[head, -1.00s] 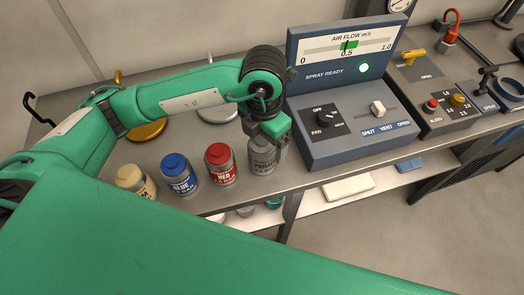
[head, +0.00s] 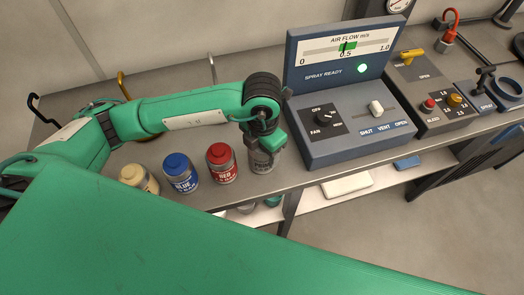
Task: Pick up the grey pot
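The grey pot (head: 263,163), with a dark printed label, stands upright on the metal bench, at the right end of a row of pots. My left gripper (head: 267,147) points down over its top and hides its lid and upper part. The fingers overlap the pot in the head view, but I cannot tell whether they are closed on it. My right gripper is not in view.
A red pot (head: 222,166), a blue pot (head: 181,174) and a cream pot (head: 139,180) stand to the left. The blue-grey air flow console (head: 340,100) is close on the right. The bench (head: 215,194) ends just in front of the pots.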

